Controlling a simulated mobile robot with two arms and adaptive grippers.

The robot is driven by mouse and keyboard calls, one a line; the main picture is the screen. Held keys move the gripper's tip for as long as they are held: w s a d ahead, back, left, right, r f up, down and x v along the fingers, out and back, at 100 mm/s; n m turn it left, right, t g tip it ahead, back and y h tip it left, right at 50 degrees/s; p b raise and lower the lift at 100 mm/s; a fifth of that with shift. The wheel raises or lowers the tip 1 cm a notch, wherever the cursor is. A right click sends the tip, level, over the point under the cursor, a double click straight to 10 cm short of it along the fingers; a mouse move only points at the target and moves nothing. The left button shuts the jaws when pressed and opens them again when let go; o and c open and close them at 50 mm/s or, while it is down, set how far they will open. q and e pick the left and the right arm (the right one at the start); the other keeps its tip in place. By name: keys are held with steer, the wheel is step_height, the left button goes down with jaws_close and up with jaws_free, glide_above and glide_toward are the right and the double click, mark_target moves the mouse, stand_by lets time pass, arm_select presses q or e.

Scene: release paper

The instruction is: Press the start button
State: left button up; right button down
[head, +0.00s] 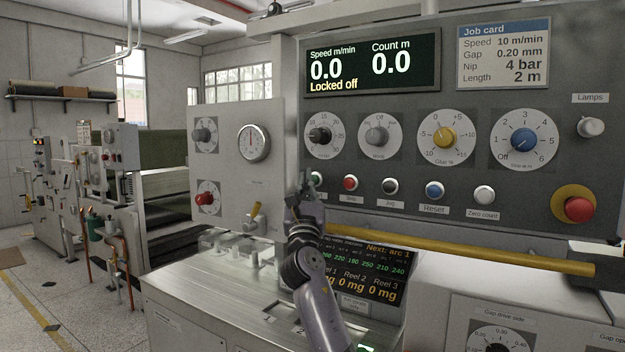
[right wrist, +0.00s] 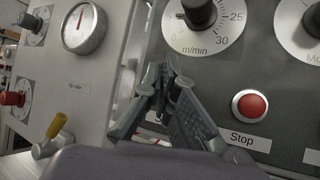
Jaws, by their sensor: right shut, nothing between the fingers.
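The start button (head: 317,179), a green button at the left end of the button row, shows just right of my right gripper's tip in the head view. My right gripper (head: 304,184) is shut and empty in front of the panel, partly covering the button and its label. In the right wrist view the shut fingers (right wrist: 168,80) point at the panel and the start button is hidden behind them. I cannot tell whether the tip touches the button. My left gripper is not in view.
Red Stop (head: 350,183), black Jog (head: 390,186), blue Reset (head: 434,190) and white Zero count (head: 483,195) buttons continue the row. A red emergency button (head: 578,208) is far right. A yellow bar (head: 460,248) runs below. The display (head: 372,62) reads 0.0 and "Locked off".

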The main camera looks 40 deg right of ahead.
steer(key=a, duration=0.1)
steer(key=s+a+p, duration=0.1)
steer(key=a, duration=0.1)
steer(key=s+a+p, duration=0.1)
steer(key=shift+a, duration=0.35)
steer(key=shift+w+f, duration=0.1)
stand_by(0.8)
